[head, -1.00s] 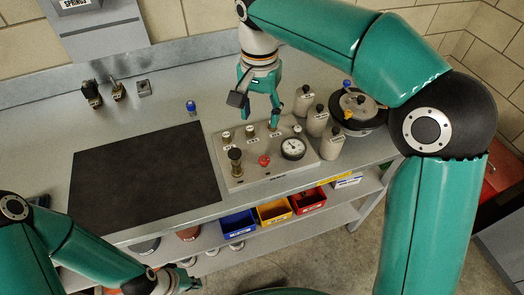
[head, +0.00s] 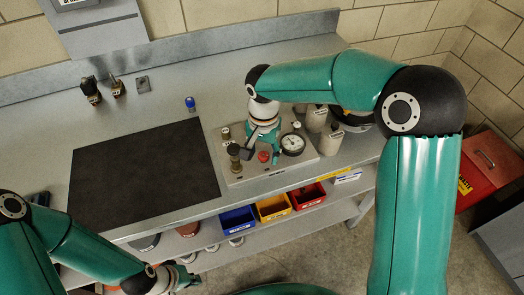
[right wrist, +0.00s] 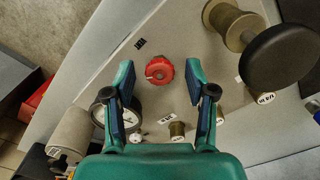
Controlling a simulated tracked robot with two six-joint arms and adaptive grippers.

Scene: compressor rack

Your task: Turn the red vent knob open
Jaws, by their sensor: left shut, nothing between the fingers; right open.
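The red vent knob (head: 264,156) sits on the grey panel (head: 238,182), near its front edge. In the right wrist view the knob (right wrist: 159,70) is round with a pale mark on its face. My right gripper (right wrist: 161,80) is open, with one fingertip on each side of the knob in that view; I cannot tell whether they touch it. In the head view my right gripper (head: 262,152) points down just behind the knob. My left gripper (head: 187,281) is shut and empty at the bottom left, away from the panel.
A pressure gauge (head: 293,144) stands right of the knob, and a dark-topped post (head: 234,150) left of it. Pale bottles (head: 330,139) stand to the right. A black mat (head: 140,180) covers the left bench. Coloured bins (head: 273,208) sit on the shelf below.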

